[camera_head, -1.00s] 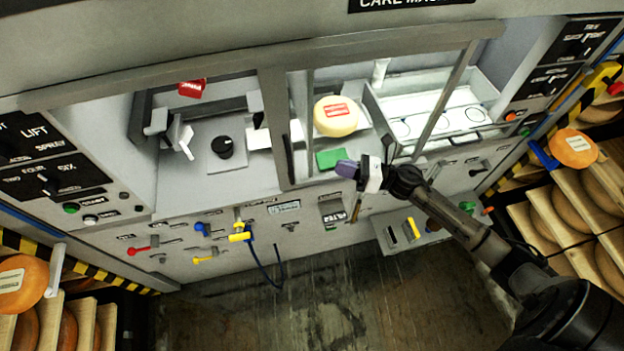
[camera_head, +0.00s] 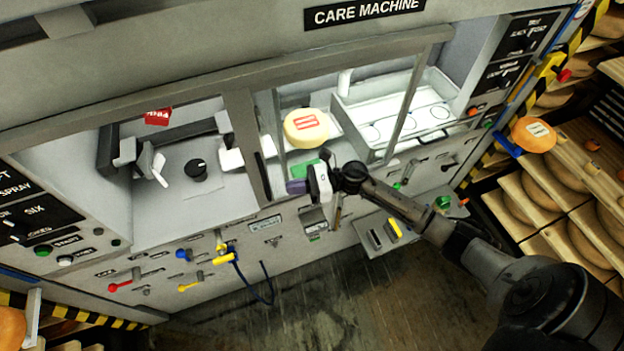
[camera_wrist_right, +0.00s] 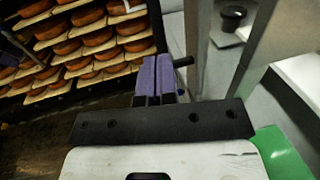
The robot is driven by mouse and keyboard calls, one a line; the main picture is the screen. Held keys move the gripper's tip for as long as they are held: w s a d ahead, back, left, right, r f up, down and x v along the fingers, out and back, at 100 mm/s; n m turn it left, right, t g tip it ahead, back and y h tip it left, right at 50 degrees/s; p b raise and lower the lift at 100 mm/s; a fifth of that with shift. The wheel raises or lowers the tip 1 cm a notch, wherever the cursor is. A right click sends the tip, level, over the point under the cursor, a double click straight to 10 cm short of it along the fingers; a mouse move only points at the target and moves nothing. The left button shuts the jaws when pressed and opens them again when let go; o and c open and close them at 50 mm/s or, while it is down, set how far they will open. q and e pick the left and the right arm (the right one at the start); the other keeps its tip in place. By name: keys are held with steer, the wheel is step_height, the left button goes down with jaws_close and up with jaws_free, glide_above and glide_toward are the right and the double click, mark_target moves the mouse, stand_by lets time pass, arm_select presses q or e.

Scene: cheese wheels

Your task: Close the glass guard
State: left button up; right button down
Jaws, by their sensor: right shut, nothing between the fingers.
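The glass guard (camera_head: 278,130) looks like a clear pane with grey upright edges in the right half of the care machine's front opening. It is hard to make out against the bright interior. A dark upright bar (camera_head: 262,172), possibly its handle, is at the lower left beside the centre post. My right gripper (camera_head: 295,187) is shut and empty, its purple fingers in front of the opening, right of that bar. In the right wrist view, the shut fingers (camera_wrist_right: 157,75) lie close to a dark rod (camera_wrist_right: 183,62); contact is unclear. My left gripper is out of view.
A yellow cheese wheel (camera_head: 306,127) with a red label sits inside the opening. A small control shelf (camera_head: 385,235) juts out below. Cheese racks (camera_head: 560,190) stand at the right.

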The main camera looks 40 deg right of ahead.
steer(key=shift+p+x, duration=0.65)
steer(key=shift+x, duration=1.35)
